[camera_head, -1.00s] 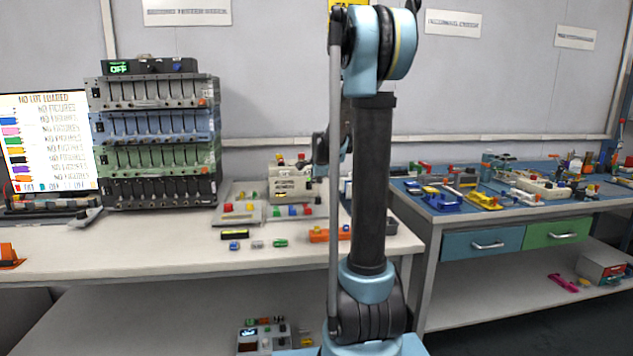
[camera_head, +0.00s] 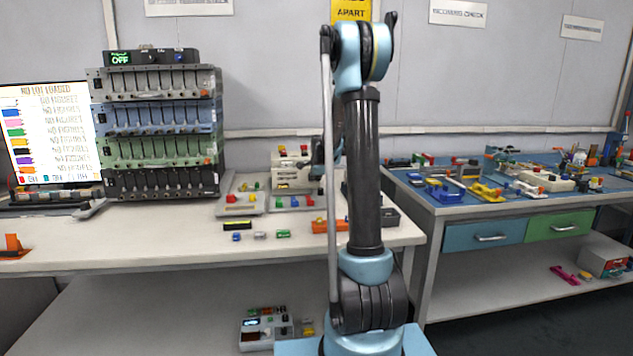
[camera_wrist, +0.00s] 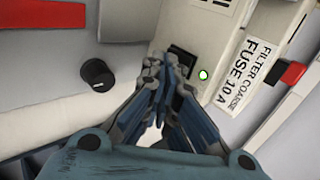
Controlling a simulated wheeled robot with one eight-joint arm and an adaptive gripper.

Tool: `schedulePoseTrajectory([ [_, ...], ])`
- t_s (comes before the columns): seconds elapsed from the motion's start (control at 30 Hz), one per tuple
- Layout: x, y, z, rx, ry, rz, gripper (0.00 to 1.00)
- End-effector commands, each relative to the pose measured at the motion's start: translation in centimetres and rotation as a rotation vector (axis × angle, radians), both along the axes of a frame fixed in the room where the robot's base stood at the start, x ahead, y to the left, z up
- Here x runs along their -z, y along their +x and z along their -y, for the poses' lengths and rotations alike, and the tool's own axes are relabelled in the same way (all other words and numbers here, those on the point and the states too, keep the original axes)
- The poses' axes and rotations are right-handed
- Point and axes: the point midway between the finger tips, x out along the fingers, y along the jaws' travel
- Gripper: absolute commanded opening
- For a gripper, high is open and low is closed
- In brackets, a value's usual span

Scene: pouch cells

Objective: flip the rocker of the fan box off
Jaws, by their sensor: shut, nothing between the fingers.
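The fan box (camera_wrist: 222,22) is a beige box in the wrist view, with a label reading "FILTER COARSE FUSE 10 A". Its black rocker (camera_wrist: 182,58) sits just beyond my fingertips and is partly covered by them. A lit green lamp (camera_wrist: 203,75) is beside the rocker. My gripper (camera_wrist: 165,72) is shut and empty, its tips at the rocker; I cannot tell if they touch it. Which way the rocker is tipped is unclear. In the head view a beige box (camera_head: 287,177), apparently the fan box, stands on the white bench, with my gripper (camera_head: 316,160) at its right side.
A black knob (camera_wrist: 97,73) is left of my fingers, and a red piece (camera_wrist: 292,73) is right of the label. On the white bench (camera_head: 150,236) are a cell rack (camera_head: 160,150), a screen (camera_head: 48,135) and small coloured parts. A blue-topped bench (camera_head: 440,203) stands right.

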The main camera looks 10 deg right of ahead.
Motion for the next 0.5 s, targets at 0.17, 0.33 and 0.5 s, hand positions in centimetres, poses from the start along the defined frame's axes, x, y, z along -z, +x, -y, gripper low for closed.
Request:
schedulePoseTrajectory([
  [0.17,0.03,0.23,0.0,0.0,0.0,0.0,0.0],
  [0.33,0.02,0.21,0.01,0.0,0.0,0.0,0.0],
  [0.5,0.24,0.49,0.01,0.0,0.0,0.036,0.0],
])
